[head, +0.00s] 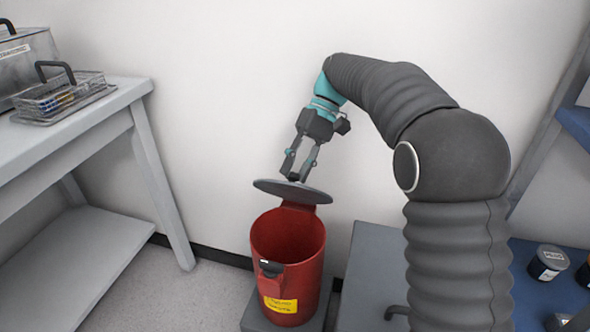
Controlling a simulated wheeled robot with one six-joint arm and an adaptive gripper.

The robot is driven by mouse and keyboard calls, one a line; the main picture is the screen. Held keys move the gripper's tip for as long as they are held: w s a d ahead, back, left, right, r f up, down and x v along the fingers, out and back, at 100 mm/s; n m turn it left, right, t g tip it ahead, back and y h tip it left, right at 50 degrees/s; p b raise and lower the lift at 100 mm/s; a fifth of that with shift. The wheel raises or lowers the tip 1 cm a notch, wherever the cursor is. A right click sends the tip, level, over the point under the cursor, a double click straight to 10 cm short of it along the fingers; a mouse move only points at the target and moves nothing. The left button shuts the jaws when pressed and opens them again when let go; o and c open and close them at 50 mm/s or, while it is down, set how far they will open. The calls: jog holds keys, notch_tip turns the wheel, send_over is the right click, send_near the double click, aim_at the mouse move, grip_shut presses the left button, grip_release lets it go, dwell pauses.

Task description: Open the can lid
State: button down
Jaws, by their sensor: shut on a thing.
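A red can (288,243) with a yellow label stands upright on a low grey block, its mouth uncovered and its inside visible. Its round grey lid (312,194) is raised above the back of the rim, tilted a little, with a red hinge piece below it. My gripper (295,175) is above the lid, pointing down, with its fingers shut on the small dark knob at the lid's middle. The fingers partly cover the knob.
A grey table (140,90) on the left holds a wire basket (62,98) and a metal box (22,62). A grey-blue surface (370,275) lies right of the can. Dark jars (547,262) stand at the right. A white wall is close behind.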

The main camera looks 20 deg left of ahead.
dwell(0.3)
jog(key=c, duration=0.8)
grip_release()
